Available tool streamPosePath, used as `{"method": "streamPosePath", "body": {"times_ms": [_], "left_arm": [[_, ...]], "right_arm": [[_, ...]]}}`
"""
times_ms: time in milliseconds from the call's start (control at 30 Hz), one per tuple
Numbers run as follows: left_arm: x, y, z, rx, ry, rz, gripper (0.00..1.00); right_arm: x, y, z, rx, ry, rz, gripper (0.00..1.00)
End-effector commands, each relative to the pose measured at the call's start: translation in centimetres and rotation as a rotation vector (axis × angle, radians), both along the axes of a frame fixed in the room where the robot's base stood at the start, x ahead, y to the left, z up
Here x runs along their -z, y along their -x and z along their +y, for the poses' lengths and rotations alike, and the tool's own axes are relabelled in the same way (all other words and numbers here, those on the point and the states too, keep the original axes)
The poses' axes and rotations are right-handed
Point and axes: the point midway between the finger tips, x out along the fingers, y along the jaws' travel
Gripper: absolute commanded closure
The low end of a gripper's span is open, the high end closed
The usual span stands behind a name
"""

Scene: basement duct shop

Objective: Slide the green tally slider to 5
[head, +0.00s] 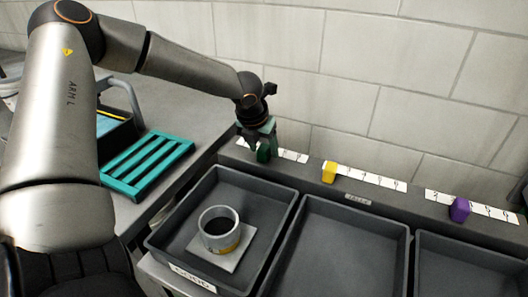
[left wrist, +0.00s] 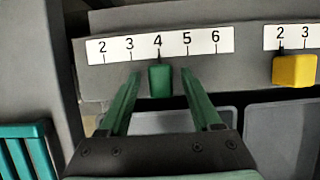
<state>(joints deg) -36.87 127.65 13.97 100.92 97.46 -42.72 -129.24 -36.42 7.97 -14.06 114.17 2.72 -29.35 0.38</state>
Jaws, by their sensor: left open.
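The green tally slider (head: 264,154) sits on the grey rail at the back left, and it also shows in the left wrist view (left wrist: 160,81). Its pointer is at the 4 of a white scale (left wrist: 161,45) whose visible marks run from 2 to 6. The 5 is just to its right. My left gripper (head: 260,139), shown also in the left wrist view (left wrist: 160,76), is open. Its green fingers stand on either side of the slider, with gaps visible on both sides. My right gripper is not in view.
A yellow slider (head: 329,172) and a purple slider (head: 460,209) sit farther right along the rail. Dark trays stand in front; the left one (head: 167,239) holds a grey ring (head: 220,229) on a plate. A teal slatted rack (head: 147,163) lies at left.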

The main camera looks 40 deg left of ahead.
Motion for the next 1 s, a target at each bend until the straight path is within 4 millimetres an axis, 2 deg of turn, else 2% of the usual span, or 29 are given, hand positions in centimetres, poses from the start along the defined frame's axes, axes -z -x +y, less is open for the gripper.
{"method": "streamPosePath", "body": {"times_ms": [100,367,900,967,1000], "left_arm": [[0.62,-0.24,0.03,0.001,0.000,0.000,0.35],[0.67,-0.28,0.06,0.000,0.001,0.000,0.35],[0.66,-0.27,0.06,0.000,0.001,0.000,0.94],[0.66,-0.27,0.06,0.000,0.001,0.000,1.00],[0.66,-0.27,0.06,0.000,0.001,0.000,1.00]], "right_arm": [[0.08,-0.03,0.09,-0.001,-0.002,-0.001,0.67],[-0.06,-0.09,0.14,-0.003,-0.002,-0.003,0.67],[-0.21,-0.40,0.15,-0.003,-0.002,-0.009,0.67],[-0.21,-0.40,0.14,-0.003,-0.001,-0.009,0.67],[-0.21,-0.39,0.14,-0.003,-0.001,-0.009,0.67]]}}
